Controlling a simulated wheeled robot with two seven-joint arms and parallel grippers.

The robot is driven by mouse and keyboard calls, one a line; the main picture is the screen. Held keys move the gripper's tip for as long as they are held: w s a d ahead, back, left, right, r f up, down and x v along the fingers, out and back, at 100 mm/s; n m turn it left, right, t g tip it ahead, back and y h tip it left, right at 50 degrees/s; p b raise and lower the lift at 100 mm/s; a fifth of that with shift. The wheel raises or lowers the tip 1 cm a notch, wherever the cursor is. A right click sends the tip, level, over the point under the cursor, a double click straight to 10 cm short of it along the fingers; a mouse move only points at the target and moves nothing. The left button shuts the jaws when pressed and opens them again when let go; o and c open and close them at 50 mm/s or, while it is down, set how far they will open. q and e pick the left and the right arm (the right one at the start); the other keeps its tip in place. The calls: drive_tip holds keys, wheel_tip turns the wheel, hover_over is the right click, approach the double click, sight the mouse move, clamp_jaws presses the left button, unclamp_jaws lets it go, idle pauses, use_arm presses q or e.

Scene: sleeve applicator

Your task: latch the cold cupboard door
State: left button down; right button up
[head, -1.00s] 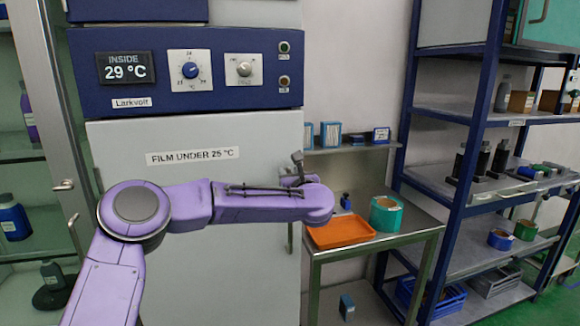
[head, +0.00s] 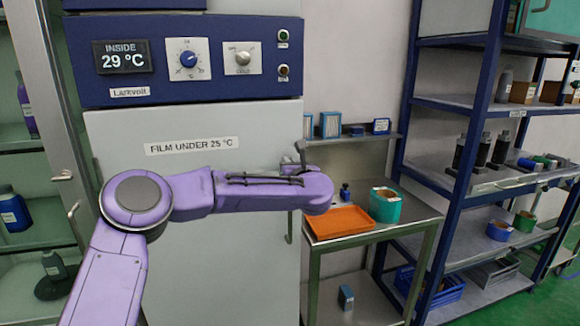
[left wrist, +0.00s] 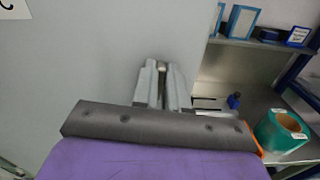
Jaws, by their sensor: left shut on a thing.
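The cold cupboard has a pale grey door (head: 200,245) with a label reading "FILM UNDER 25 °C" and a dark blue panel above it. The door fills the left of the left wrist view (left wrist: 85,60). My left gripper (head: 299,153) is at the door's right edge, mostly hidden behind my purple forearm. In the left wrist view my left gripper (left wrist: 161,75) is shut on a narrow pale thing that looks like the door handle. Part of the door handle (head: 290,228) shows below my arm. Whether the door sits flush is hidden. My right gripper is not in view.
The panel's display (head: 123,57) reads 29 °C. A steel side table (head: 400,228) stands right of the cupboard, with an orange tray (head: 340,222) and a green tape roll (head: 385,204). A blue shelf rack (head: 470,130) stands further right. A glass-doored cabinet is at left.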

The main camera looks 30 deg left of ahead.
use_arm(q)
drive_tip(key=m+b, duration=0.1)
drive_tip(key=m, duration=0.2)
drive_tip(key=shift+w+d+f, duration=0.1)
drive_tip(key=shift+w+d, duration=0.05)
drive_tip(key=shift+m, duration=1.2)
drive_tip(key=m, duration=0.3)
drive_tip(key=m+p, duration=0.1)
drive_tip(key=m, duration=0.3)
drive_tip(key=f+m+p, duration=0.1)
drive_tip(key=m, duration=0.3)
drive_tip(key=shift+w+d, duration=0.2)
drive_tip(key=shift+w, duration=0.05)
drive_tip(key=shift+m, duration=0.3)
drive_tip(key=c, duration=1.2)
unclamp_jaws()
drive_tip(key=shift+o, duration=0.2)
drive_tip(key=shift+d, duration=0.1)
